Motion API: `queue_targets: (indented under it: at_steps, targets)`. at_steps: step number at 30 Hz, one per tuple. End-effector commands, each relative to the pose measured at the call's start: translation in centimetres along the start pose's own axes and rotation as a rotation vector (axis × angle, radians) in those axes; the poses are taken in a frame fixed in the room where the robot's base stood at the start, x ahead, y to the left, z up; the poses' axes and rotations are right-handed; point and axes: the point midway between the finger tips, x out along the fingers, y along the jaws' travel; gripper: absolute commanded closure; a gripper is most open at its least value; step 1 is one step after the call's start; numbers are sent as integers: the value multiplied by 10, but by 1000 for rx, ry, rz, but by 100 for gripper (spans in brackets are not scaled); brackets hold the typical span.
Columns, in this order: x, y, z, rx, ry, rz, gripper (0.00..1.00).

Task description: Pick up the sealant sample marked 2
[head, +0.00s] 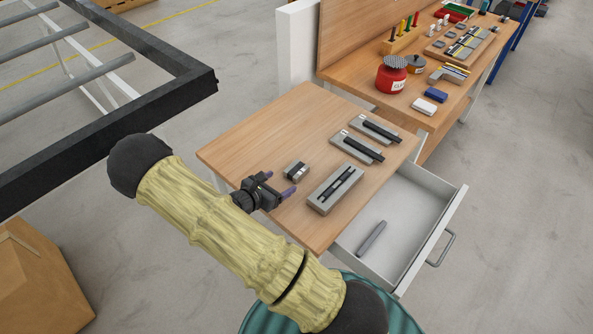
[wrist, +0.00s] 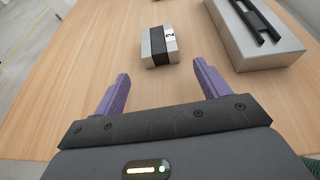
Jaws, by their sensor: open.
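The sealant sample marked 2 (wrist: 159,46) is a small light-grey block with a dark band and a white label reading 2. In the head view the sample (head: 296,170) lies on the small wooden table (head: 262,125). My gripper (wrist: 160,88) has two purple fingers, spread apart and empty. The sample lies just beyond the fingertips in the wrist view, roughly in line with the gap between them. In the head view my gripper (head: 279,183) is just left of and in front of the sample, apart from it.
A grey block with a black bar (head: 335,188) lies right of the sample. Two grey plates with black tools (head: 357,147) lie farther back. An open drawer (head: 405,215) holds a grey rod (head: 372,238). A workbench (head: 360,80) carries a red jar (head: 391,76). The table's left part is clear.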

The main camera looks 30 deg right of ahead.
Motion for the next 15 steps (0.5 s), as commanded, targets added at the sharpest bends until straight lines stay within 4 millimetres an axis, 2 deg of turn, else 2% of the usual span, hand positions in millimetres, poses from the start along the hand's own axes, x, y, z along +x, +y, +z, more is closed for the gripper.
queue_targets:
  at_steps: [8, 12, 15]
  targets:
    - [31, -3, 15, -2, 0, -5, 25]
    - [48, -2, 11, -1, 0, -3, 25]
    - [51, -2, 10, -1, 0, -1, 25]
